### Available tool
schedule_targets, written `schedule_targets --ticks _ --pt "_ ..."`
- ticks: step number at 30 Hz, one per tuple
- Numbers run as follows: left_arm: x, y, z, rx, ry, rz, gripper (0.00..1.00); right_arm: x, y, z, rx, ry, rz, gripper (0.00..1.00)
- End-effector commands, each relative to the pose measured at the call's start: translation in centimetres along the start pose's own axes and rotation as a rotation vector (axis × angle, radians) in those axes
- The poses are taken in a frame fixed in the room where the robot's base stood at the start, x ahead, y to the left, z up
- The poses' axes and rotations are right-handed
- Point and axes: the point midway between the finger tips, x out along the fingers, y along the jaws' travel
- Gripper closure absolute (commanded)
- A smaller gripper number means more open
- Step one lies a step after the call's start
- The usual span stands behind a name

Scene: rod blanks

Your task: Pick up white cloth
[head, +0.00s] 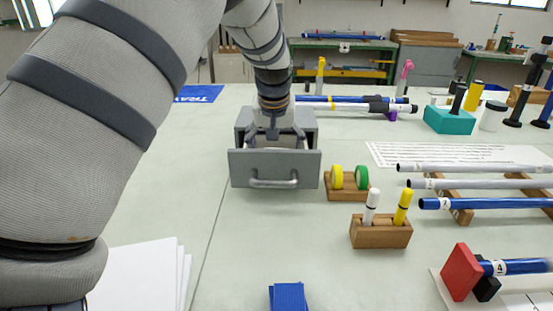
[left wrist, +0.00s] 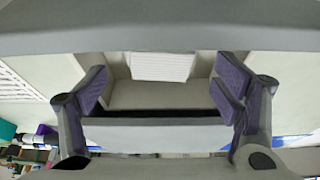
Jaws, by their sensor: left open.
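The white cloth (left wrist: 163,66) shows in the left wrist view as a small, ribbed white piece inside an open drawer. The grey drawer (head: 275,160) stands pulled out of its cabinet in the head view, with a bar handle on its front. My left gripper (head: 277,133) reaches down over the drawer from above. In the left wrist view its two purple-padded fingers (left wrist: 162,88) are spread wide, with nothing between the pads. The cloth is mostly hidden in the head view by the drawer front and my gripper. My right gripper is not in view.
A wooden holder with yellow and green tape rolls (head: 349,178) stands right of the drawer. A wooden block with two markers (head: 381,231) is nearer. Rods lie on a rack (head: 465,187) at right. White sheets (head: 140,275) lie front left.

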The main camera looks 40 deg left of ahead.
Motion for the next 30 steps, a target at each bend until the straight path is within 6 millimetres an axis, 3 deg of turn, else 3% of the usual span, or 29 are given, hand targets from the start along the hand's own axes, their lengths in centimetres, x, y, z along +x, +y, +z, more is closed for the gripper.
schedule_targets --ticks 3,5,11,16,26,30 --pt "2.9 -0.2 0.2 0.001 -0.007 -0.004 0.18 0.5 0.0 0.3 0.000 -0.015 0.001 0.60" --pt "3.7 -0.2 0.2 0.001 -0.006 -0.003 0.18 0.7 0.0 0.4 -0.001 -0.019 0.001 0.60" --pt "3.7 -0.1 0.1 0.001 0.000 0.000 0.18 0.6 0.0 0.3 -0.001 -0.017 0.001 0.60" --pt "3.6 -0.1 0.1 0.001 -0.001 0.000 0.56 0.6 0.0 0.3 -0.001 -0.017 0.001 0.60" --pt "3.5 -0.1 0.0 0.001 -0.001 0.000 0.56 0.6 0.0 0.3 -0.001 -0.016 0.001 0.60" --pt "2.0 -0.1 -0.7 0.000 0.002 0.001 0.56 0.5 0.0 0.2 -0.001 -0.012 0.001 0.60"
